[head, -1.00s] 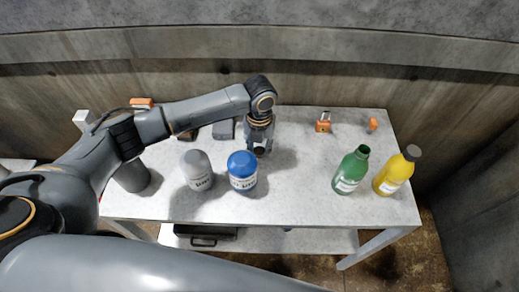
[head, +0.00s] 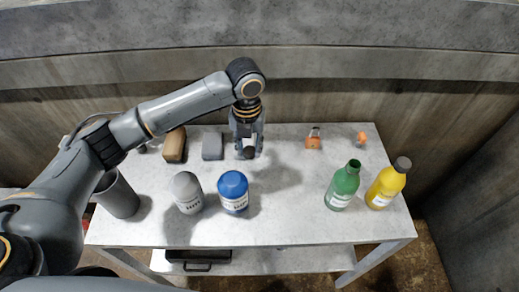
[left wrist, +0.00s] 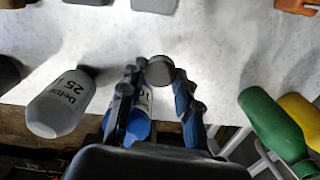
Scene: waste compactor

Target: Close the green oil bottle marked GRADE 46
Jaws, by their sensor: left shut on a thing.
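The green bottle (head: 342,187) stands upright on the right part of the table, left of the yellow bottle. Its dark green neck is uncapped, and its label is too small to read. My left gripper (head: 248,147) is shut on a dark round cap (head: 249,153), held above the table left of the green bottle. In the left wrist view the cap (left wrist: 160,71) sits between the two fingertips (left wrist: 158,75). The green bottle (left wrist: 272,124) lies to the right there. My right gripper is not in view.
A yellow bottle (head: 387,186) with a dark cap stands close right of the green one. Blue (head: 233,192) and grey (head: 187,194) bottles stand left. Blocks (head: 174,145) and orange items (head: 313,139) lie behind. The table between blue and green bottles is clear.

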